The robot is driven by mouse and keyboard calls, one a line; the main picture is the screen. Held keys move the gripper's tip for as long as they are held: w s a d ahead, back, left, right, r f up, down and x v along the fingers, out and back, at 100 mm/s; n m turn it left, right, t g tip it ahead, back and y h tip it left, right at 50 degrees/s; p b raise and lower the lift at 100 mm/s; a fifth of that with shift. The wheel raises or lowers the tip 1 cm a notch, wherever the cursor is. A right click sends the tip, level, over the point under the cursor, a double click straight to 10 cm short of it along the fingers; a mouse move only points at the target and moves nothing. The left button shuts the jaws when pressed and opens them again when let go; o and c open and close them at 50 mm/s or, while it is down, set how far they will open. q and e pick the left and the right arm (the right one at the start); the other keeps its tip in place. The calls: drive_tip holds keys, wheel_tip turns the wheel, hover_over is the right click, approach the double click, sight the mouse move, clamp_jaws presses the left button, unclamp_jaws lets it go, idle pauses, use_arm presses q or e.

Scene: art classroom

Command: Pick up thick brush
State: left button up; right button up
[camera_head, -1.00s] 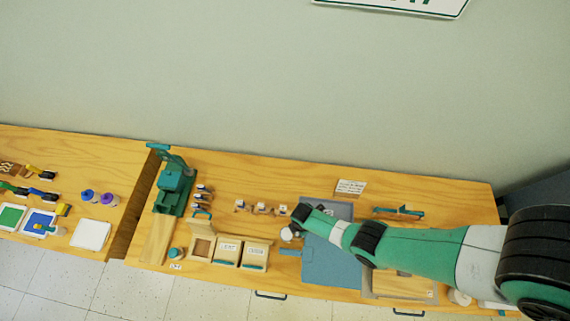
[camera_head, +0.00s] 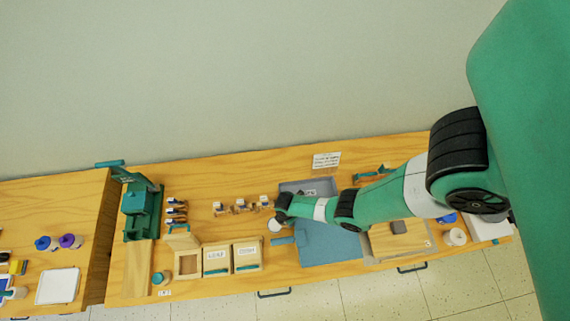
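I cannot make out with certainty which thing is the thick brush. Several small dark-and-light tools (camera_head: 176,212) lie in a column beside the green press, too small to identify. My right arm reaches in from the right, and its dark gripper end (camera_head: 280,212) is over the middle of the table by a white round item (camera_head: 275,224). Its fingers are too small and dark to tell open from shut. My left gripper is not in view.
A green press (camera_head: 138,209) stands at the table's left end. Labelled wooden boxes (camera_head: 216,271) sit at the front, beside a blue mat (camera_head: 327,243) and grey tray (camera_head: 325,184). The left table (camera_head: 60,199) holds blue and purple jars and a white board (camera_head: 58,286).

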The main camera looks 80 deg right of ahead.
drive_tip(key=shift+f, duration=0.2)
clamp_jaws()
drive_tip(key=shift+r, duration=0.1)
